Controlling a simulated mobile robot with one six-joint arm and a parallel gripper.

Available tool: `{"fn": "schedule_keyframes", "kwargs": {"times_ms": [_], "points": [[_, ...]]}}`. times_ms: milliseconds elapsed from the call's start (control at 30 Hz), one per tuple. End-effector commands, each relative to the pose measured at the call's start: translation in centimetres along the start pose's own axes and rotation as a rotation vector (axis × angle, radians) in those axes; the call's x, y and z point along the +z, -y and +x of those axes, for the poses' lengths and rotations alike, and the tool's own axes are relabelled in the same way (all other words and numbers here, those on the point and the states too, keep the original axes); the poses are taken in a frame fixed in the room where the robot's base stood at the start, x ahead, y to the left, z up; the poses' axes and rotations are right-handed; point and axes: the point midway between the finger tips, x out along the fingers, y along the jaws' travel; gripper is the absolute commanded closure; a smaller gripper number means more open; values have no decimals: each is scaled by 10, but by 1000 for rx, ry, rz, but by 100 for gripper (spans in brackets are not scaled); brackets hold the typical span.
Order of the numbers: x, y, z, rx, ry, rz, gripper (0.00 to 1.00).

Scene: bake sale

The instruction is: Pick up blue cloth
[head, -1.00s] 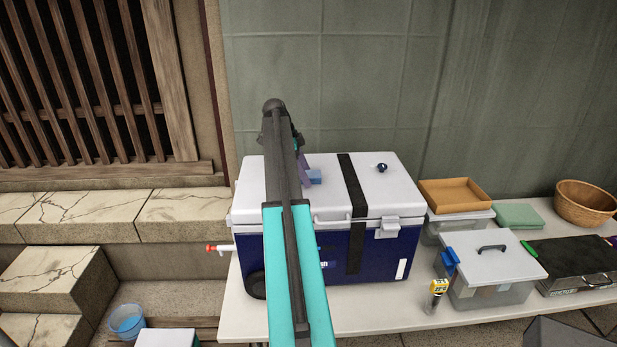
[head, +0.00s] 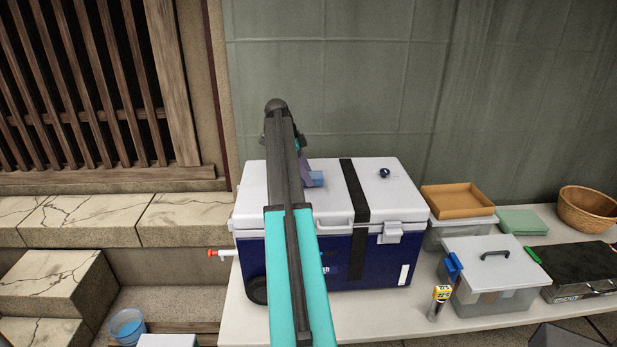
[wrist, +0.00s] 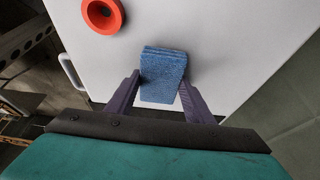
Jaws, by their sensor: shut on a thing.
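The blue cloth (wrist: 163,65) is a folded, thick-looking pad between my gripper's two purple fingers in the wrist view. It also shows in the head view (head: 317,179) as a small blue patch beside my arm. My gripper (wrist: 160,82) is shut on the cloth, over the white lid of the cooler (head: 395,193). In the head view my arm covers most of the gripper (head: 307,172). I cannot tell whether the cloth touches the lid or hangs just above it.
A small dark blue ball-like thing (head: 384,173) sits on the lid's right. Lidded bins (head: 493,265), an orange tray (head: 458,201), a green cloth (head: 522,221) and a basket (head: 588,209) stand to the right.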

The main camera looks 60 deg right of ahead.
Motion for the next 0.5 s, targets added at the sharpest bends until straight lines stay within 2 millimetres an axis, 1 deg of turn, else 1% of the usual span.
{"fn": "schedule_keyframes", "kwargs": {"times_ms": [300,500], "points": [[-8,0,-21,-3,0,1,74],[8,-23,-27,-1,0,-1,74]]}}
